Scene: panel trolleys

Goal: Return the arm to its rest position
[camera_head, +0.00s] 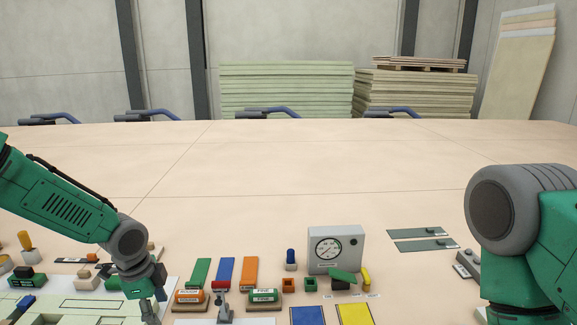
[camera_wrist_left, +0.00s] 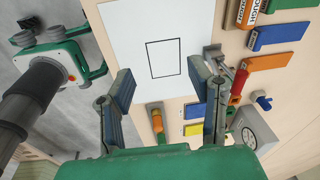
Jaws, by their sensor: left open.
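My left arm (camera_head: 75,205) comes in from the left in the head view and bends down at the wrist. My left gripper (camera_head: 150,307) is low over the table's front edge, among small parts. In the left wrist view its two fingers (camera_wrist_left: 168,90) are spread apart with nothing held between them. Beyond them lies a white sheet (camera_wrist_left: 186,45) with a black rectangle outline. My right arm (camera_head: 510,215) shows at the right edge of the head view; its gripper is not seen.
A gauge box (camera_head: 336,250) stands front centre. Stacked panels (camera_head: 285,90) stand behind. The wide tabletop (camera_head: 300,160) beyond the parts is clear.

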